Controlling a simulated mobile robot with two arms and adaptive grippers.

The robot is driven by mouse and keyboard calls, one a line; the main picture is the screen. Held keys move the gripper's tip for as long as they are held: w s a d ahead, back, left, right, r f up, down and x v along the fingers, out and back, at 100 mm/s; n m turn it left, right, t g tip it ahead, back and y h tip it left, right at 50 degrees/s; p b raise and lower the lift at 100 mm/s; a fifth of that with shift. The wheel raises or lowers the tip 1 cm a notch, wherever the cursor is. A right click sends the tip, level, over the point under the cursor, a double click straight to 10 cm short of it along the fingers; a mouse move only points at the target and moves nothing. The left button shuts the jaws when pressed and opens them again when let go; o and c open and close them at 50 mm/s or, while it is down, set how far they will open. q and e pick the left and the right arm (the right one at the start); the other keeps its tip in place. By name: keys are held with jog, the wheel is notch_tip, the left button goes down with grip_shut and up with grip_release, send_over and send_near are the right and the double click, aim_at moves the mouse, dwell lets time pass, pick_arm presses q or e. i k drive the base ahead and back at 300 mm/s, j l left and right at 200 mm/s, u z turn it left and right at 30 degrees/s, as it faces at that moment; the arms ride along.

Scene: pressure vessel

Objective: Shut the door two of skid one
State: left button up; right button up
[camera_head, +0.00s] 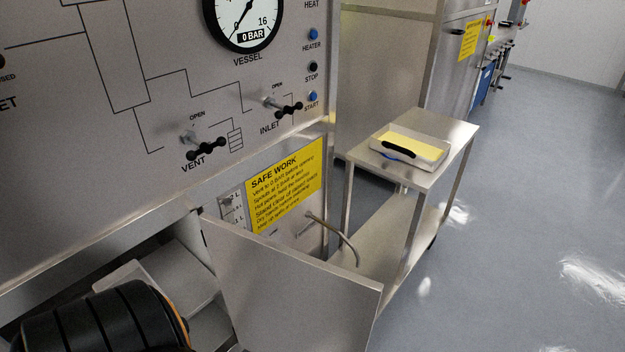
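A plain grey metal door (290,290) stands open below the control panel (110,110) of the near skid. Its far edge meets the skid left of the yellow safe work sign, and its other edge sticks out toward the lower right. Left of it is an open compartment with a pale box (165,272) inside. No number shows on the door. A black ribbed part of my own arm (100,320) covers the lower left and hides part of the compartment. No fingertips of either gripper are in view.
A metal trolley (450,140) with a tray (410,150) stands right of the skid, behind the door. A bent hose or pipe (335,233) comes out below the safe work sign (285,182). Valve handles (205,148) protrude from the panel. The floor at right is clear.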

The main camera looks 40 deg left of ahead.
aim_at(277, 297)
jog(key=i+l+z, duration=0.25)
jog(key=l, duration=0.3)
jog(key=i+l+z, duration=0.2)
jog(key=i+l, duration=0.25)
jog(key=i+u, duration=0.4)
jog(key=i+l+u, duration=0.25)
jog(key=u, duration=0.2)
jog(key=i+u, duration=0.15)
jog(key=u, duration=0.3)
jog(key=i+u, duration=0.15)
jog(key=u, duration=0.3)
jog(key=i+u, duration=0.15)
jog(key=u, duration=0.3)
jog(key=i+l+u, duration=0.15)
jog(key=u, duration=0.3)
jog(key=i+l+u, duration=0.1)
jog(key=u, duration=0.3)
